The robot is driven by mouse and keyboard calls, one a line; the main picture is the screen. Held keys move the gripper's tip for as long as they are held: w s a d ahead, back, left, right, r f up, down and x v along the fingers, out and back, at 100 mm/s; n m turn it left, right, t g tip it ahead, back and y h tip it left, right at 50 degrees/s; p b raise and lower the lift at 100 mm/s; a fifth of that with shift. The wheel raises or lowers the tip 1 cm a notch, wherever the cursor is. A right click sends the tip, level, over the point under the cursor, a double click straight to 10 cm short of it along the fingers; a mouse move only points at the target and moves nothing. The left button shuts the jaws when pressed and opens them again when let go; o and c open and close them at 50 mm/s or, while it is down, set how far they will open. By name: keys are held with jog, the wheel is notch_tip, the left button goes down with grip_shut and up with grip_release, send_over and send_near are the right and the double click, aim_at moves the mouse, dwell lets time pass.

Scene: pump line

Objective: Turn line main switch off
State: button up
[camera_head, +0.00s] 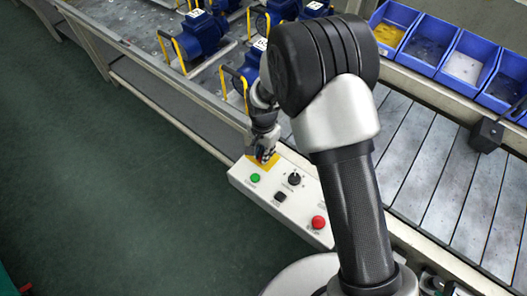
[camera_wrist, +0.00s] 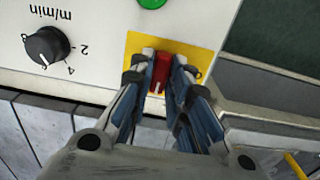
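The line main switch is a red handle (camera_wrist: 160,72) on a yellow plate (camera_wrist: 205,57) at the end of the white control box. In the wrist view the handle points along the fingers. My gripper (camera_wrist: 163,68) has one fingertip on each side of the handle, close against it, and appears shut on it. In the head view my gripper (camera_head: 264,150) is over the yellow plate (camera_head: 262,163), and hides part of the switch.
Blue pumps (camera_head: 203,35) stand on the line behind. Blue bins (camera_head: 466,62) are at the upper right.

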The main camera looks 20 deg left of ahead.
grip_shut()
jog(key=n, duration=0.3)
jog(key=shift+n+p, duration=0.35)
jog(key=shift+n, duration=0.05)
jog(key=n, duration=0.4)
jog(key=shift+n, duration=0.3)
jog(key=n+p, duration=0.1)
jog(key=n, duration=0.8)
jog(key=shift+n, duration=0.4)
